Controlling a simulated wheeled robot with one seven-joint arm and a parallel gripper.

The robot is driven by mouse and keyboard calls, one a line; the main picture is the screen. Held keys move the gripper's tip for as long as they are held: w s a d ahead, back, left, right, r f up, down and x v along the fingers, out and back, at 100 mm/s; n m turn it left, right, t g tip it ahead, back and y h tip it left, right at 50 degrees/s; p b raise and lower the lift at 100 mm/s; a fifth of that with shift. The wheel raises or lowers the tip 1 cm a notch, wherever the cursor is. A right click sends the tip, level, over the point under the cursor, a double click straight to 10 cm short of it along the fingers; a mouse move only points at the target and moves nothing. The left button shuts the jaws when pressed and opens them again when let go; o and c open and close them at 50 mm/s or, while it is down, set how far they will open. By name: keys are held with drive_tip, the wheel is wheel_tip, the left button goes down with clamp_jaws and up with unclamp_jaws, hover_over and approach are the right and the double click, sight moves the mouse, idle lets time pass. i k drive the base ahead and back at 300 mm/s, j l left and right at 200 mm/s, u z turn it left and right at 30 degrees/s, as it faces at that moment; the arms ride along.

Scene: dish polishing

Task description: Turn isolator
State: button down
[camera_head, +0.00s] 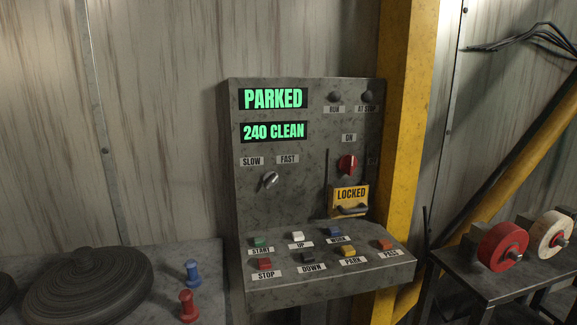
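The isolator appears to be the red rotary knob (347,165) at the right of the grey control panel (240,190). The label "ON" (349,138) is above it. A yellow plate reading "LOCKED" (350,194) sits right below the knob, with a dark handle or bar (351,211) across its lower part. The knob's exact angle is too small to tell. My gripper is not in view.
Displays read "PARKED" (273,98) and "240 CLEAN" (274,131). A slow/fast selector (270,180) is at left, and several coloured buttons lie on the ledge (335,284). A yellow post (408,100) stands behind. Red wheel (503,247) at right; dark discs (88,288) at left.

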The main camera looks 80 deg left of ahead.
sight(347, 163)
drive_tip(key=u, duration=0.4)
drive_tip(key=j+u, duration=0.1)
drive_tip(key=u, duration=0.75)
drive_tip(key=i+u, duration=0.1)
drive_tip(key=u, duration=0.35)
drive_tip(key=j+u, duration=0.1)
drive_tip(key=u, duration=0.75)
drive_tip(key=i+j, duration=0.15)
drive_tip(key=j, duration=0.25)
drive_tip(key=i+j+u, duration=0.1)
drive_tip(key=j, duration=0.3)
drive_tip(key=i+j+u, duration=0.1)
drive_tip(key=i+j, duration=0.15)
drive_tip(key=j, duration=0.1)
